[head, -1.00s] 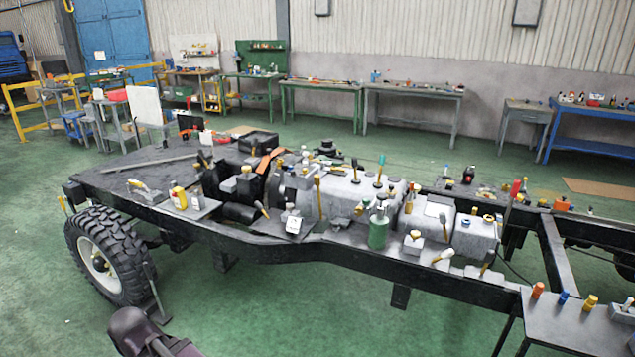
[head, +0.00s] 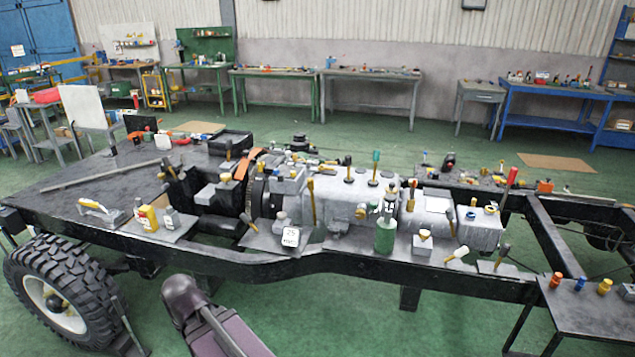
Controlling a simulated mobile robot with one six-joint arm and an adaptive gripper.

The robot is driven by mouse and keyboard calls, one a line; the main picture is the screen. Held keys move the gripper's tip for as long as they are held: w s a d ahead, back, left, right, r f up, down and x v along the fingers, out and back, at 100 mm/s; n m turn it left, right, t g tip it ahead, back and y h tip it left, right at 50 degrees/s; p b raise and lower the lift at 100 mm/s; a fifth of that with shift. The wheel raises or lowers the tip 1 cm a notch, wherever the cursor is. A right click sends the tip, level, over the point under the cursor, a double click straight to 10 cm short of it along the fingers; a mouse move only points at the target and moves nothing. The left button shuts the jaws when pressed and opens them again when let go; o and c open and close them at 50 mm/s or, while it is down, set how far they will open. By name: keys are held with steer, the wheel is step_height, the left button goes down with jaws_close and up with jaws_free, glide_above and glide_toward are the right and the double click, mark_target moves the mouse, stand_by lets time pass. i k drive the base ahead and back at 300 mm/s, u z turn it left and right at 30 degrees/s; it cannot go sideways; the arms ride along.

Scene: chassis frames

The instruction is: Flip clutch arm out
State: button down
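The chassis frame (head: 345,262) stands across the view with a grey gearbox block (head: 340,200) on it. The dark round clutch housing with an orange band (head: 247,163) sits left of the gearbox. A yellow-tipped lever (head: 255,224) sticks out low on the near side beside this housing; I cannot tell for sure that it is the clutch arm. A part of my arm shows at the bottom centre, below the near rail and apart from the chassis. My gripper's fingers are not in view.
A large tyre (head: 62,292) is at the lower left. A side table (head: 590,315) is at the lower right. Green floor in front is clear.

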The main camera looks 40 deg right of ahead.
mark_target(311, 183)
steer(key=z, duration=0.5)
steer(key=i, duration=0.65)
steer(key=z, duration=0.65)
steer(key=i, duration=0.55)
steer(key=z, duration=0.25)
